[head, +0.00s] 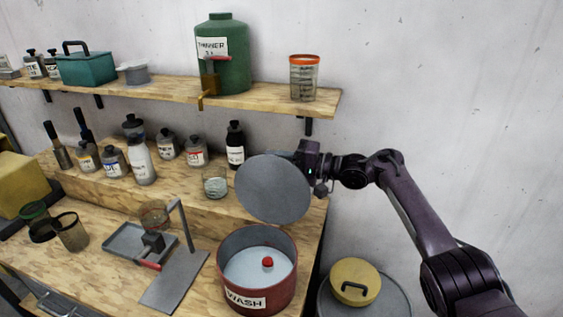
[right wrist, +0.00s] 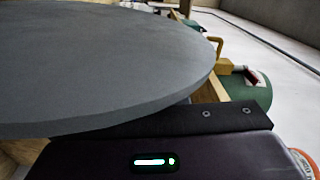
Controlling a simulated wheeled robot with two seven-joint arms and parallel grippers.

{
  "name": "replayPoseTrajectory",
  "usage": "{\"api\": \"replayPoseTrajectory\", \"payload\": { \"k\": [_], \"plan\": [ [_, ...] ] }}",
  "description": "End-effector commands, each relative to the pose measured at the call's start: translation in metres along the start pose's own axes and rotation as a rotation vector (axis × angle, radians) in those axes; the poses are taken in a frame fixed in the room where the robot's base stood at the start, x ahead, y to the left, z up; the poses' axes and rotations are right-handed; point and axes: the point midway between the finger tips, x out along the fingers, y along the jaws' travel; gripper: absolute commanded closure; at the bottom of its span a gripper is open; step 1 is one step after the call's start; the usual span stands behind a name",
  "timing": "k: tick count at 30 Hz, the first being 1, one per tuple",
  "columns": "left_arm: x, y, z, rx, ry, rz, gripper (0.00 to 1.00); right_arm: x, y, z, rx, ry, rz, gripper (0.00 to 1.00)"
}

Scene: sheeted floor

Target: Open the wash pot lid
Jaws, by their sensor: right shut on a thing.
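The wash pot (head: 230,283) is a dark red round pot with a white WASH label, standing on the bench's front right. Its top is uncovered, showing a pale inside with a small red ball-like piece (head: 267,263). The lid (head: 272,188) is a grey disc, tilted steeply with its flat face toward the head camera, above and behind the pot. Whether its lower edge touches the pot rim I cannot tell. My right gripper (head: 312,168) is shut on the lid at its right edge. The lid (right wrist: 100,62) fills the right wrist view's upper left, hiding the fingertips. My left gripper is not in view.
A bent metal stand (head: 180,270) and a grey tray (head: 124,242) lie left of the pot. A glass jar (head: 215,182) and several bottles stand behind. A shelf (head: 270,95) with a green thinner jug (head: 222,60) runs above. A yellow-lidded drum (head: 355,281) is at right.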

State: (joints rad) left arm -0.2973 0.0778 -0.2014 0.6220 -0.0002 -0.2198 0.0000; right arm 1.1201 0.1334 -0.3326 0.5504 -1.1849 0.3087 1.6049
Motion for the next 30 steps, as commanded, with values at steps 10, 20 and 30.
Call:
{"api": "replayPoseTrajectory", "payload": {
  "k": [10,20,30],
  "plan": [
    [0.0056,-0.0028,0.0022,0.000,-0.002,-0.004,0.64,0.0015,0.0053,-0.0016,-0.005,0.007,-0.002,1.00],
    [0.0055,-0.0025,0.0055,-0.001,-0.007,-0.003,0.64,0.0014,0.0067,-0.0010,-0.003,0.006,0.000,1.00],
    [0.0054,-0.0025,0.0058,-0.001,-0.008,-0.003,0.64,0.0017,0.0060,-0.0005,-0.003,0.004,0.001,0.66]
  ]
}}
